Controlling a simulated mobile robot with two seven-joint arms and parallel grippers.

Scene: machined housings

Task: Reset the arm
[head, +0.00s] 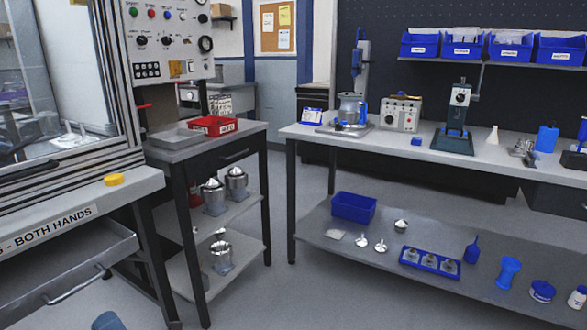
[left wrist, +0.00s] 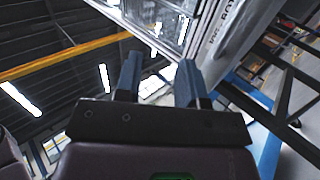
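My left gripper (left wrist: 157,78) shows in the left wrist view with its two blue-grey fingers apart and nothing between them. Behind the fingers are the ceiling with lights and the machine's glazed front, so the hand seems tilted upward. In the head view only a small blue piece at the bottom edge, left of centre, shows, likely part of my left gripper (head: 106,321). It is in front of the machine's lower drawer, apart from the benches. My right gripper is in neither view.
A machine with a grey ledge (head: 75,205) and a yellow button (head: 114,180) stands at the left. A small table (head: 190,153) holds a red bin (head: 213,126). A long workbench (head: 400,150) with tools stands at the right. The floor (head: 330,290) between them is clear.

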